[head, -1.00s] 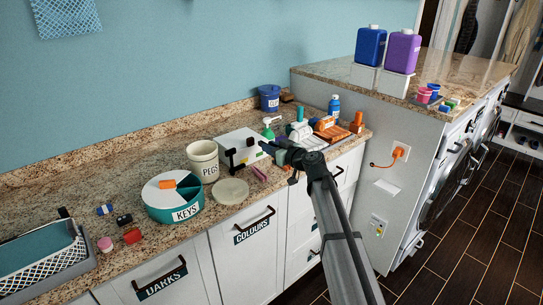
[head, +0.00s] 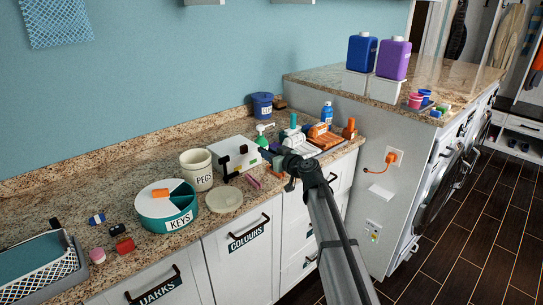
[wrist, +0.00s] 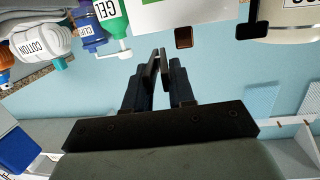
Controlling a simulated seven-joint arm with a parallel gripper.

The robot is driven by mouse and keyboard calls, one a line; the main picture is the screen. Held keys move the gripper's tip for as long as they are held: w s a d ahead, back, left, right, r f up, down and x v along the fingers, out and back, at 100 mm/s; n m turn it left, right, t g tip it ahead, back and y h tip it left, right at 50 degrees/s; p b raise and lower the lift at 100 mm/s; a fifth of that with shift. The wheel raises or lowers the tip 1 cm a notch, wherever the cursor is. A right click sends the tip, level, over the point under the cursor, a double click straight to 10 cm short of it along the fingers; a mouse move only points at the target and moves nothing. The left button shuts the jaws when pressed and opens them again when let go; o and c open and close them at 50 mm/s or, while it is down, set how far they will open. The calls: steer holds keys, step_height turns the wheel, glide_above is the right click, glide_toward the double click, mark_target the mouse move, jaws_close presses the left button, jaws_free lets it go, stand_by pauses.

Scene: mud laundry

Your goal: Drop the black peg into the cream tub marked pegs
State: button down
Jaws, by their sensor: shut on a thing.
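The cream tub marked PEGS (head: 196,172) stands upright on the counter, left of the white box, in the head view. Its inside is mostly hidden. My gripper (head: 268,154) is right of the tub, in front of the white box and apart from the tub. In the wrist view my gripper (wrist: 160,75) is shut on the black peg (wrist: 152,68), whose dark prongs stick out beyond the fingers. The peg is too small to make out clearly in the head view. Part of a cream container shows at the top right of the wrist view.
A black T-shaped stand (head: 226,168) and the white box (head: 236,152) are between gripper and tub. A teal-and-white KEYS tub (head: 168,206) and a pale round lid (head: 224,199) lie in front.

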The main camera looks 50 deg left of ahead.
steer(key=s+a+r, duration=0.3)
steer(key=s+a, duration=0.1)
steer(key=s, duration=0.3)
steer(key=s+a+r+n+g, duration=0.1)
steer(key=s+a+r, duration=0.2)
steer(key=s, duration=0.4)
steer(key=s+a+r, duration=0.3)
steer(key=s+a, duration=0.1)
steer(key=s, duration=0.3)
step_height(320, 180, down, 6)
steer(key=shift+d+f, duration=0.1)
steer(key=c, duration=0.9)
jaws_free()
steer(key=shift+o, duration=0.2)
steer(key=d+r, duration=0.2)
steer(key=d, duration=1.1)
steer(key=shift+d, duration=0.35)
